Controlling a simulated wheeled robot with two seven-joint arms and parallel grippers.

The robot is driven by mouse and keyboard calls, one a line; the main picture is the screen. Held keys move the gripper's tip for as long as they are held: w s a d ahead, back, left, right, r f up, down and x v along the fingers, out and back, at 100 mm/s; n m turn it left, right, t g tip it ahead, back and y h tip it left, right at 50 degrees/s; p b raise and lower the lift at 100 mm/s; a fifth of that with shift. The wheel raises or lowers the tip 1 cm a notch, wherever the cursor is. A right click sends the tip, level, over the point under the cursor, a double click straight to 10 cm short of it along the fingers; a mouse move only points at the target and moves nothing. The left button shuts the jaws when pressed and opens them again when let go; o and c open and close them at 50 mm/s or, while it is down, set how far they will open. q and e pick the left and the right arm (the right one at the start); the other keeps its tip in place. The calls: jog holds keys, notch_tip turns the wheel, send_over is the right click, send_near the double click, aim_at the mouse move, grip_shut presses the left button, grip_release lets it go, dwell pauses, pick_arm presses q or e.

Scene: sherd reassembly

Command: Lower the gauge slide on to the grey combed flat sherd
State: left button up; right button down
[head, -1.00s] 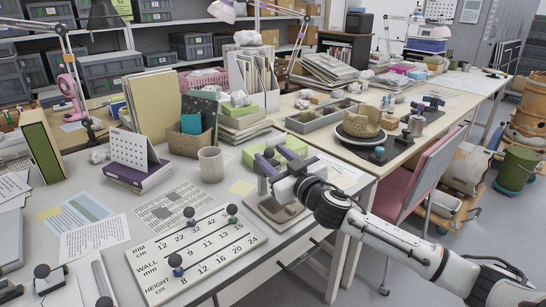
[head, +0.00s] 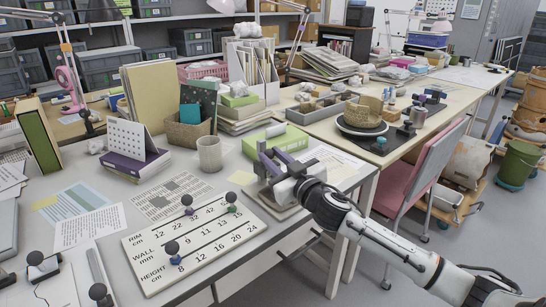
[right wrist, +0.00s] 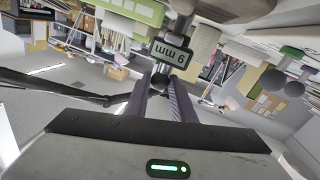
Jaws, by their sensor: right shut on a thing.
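My right gripper (head: 272,165) is over the front right part of the grey table, above a pale gauge base (head: 287,212). Its purple fingers show in the right wrist view (right wrist: 162,95), shut on the gauge slide's dark knob (right wrist: 160,80). A small plate reading "9 mm" upside down (right wrist: 172,53) shows just beyond the fingertips. The grey combed flat sherd is hidden behind the gripper and wrist in the head view. I cannot tell whether the slide touches it. My left gripper is not in view.
A white board (head: 205,240) marked rim, wall and height carries several knobbed pegs left of the gripper. A mug (head: 209,154) and a green box (head: 275,141) stand behind. A pink chair (head: 405,180) is to the right.

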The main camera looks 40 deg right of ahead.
jog(key=shift+f, duration=0.15)
jog(key=c, duration=1.5)
grip_release()
jog(key=shift+s, duration=0.1)
jog(key=s, duration=0.6)
jog(key=s+a, duration=0.1)
jog(key=s, duration=0.3)
jog(key=shift+a, duration=0.1)
